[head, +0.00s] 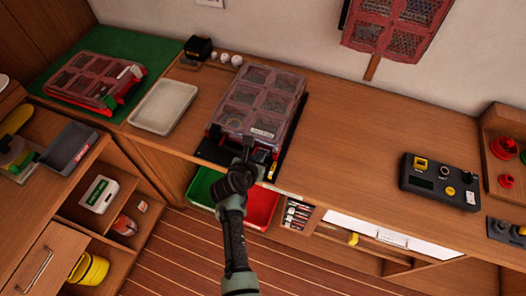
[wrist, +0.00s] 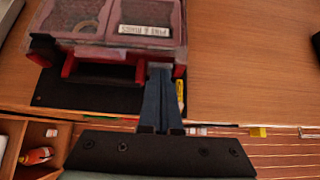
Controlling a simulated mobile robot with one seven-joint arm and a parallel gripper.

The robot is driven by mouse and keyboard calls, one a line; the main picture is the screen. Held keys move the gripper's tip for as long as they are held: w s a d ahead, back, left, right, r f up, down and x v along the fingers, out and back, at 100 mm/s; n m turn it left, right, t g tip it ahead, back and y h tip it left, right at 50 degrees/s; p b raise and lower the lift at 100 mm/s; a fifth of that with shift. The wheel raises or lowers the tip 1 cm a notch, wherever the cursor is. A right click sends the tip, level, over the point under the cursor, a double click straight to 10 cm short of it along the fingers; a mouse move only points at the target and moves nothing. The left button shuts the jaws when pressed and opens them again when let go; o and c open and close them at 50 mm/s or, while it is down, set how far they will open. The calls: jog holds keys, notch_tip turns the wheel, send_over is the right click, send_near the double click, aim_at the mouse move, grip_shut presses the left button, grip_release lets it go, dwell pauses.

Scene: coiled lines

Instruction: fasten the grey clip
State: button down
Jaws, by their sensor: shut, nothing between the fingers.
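A red organizer case (head: 257,100) with a clear compartment lid lies on a black mat (head: 284,156) at the front edge of the bench. In the wrist view the case (wrist: 115,45) shows its front edge, a red handle and a label. My gripper (head: 247,146) is shut and empty at the case's front edge. In the wrist view my gripper (wrist: 160,72) points at the front right part of the case, right of the handle; I cannot tell whether it touches.
A second red case (head: 97,82) lies on a green mat (head: 125,50) at the left. A pale tray (head: 163,107) stands left of the near case. A dark control box (head: 440,181) is at the right. The bench between is clear. Green and red bins sit below.

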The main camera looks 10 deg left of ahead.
jog(key=shift+w+d+r+p, duration=0.15)
jog(key=shift+w+r+p, duration=0.35)
jog(key=shift+w+r, duration=0.1)
jog(key=shift+w, duration=0.3)
jog(key=shift+r+p, duration=0.8)
jog(key=shift+p, duration=0.2)
jog(key=shift+s, duration=0.1)
